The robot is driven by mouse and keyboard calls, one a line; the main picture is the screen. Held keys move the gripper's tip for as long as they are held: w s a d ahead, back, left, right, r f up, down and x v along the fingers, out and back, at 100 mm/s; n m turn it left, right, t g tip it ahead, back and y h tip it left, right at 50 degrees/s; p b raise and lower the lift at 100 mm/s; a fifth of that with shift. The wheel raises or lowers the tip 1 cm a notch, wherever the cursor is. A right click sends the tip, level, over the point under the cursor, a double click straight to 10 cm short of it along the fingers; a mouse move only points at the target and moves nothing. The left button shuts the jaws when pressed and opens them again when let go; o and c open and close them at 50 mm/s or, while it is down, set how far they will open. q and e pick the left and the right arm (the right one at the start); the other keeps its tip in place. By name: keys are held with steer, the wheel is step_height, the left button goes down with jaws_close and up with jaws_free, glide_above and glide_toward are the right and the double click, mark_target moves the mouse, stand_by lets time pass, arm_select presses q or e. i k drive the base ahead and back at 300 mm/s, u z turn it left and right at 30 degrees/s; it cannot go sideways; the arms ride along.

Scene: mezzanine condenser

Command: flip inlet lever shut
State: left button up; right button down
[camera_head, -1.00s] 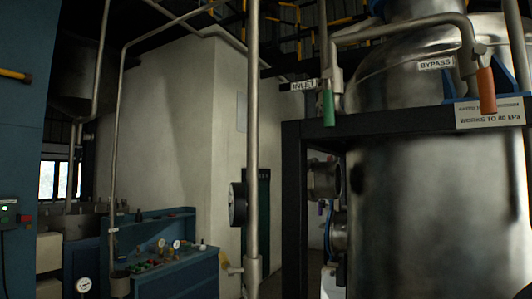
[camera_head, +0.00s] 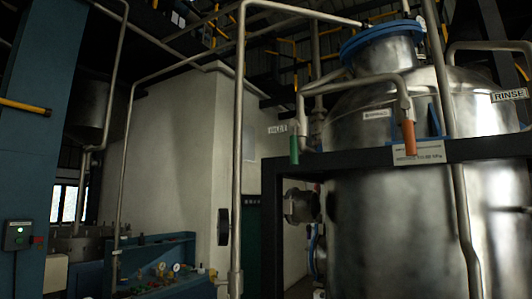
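The inlet lever has a green handle (camera_head: 294,150) that hangs straight down at the left end of the dark frame around the steel vessel. A small white label (camera_head: 277,129) is on its left; it read INLET in the earlier frame. An orange handle (camera_head: 409,137) hangs down to its right, near a small white label (camera_head: 377,114) that earlier read BYPASS. Neither of my grippers is in view, and nothing touches the green handle.
The large steel vessel (camera_head: 390,220) fills the right side behind a dark beam (camera_head: 350,161). A vertical pipe (camera_head: 238,130) stands left of the green handle. A blue workbench (camera_head: 160,250) with several small items is at lower left. A RINSE sign (camera_head: 509,95) is at right.

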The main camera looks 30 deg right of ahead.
mark_target(294, 139)
steer(key=u, duration=0.2)
steer(key=i, duration=1)
steer(key=z, duration=0.55)
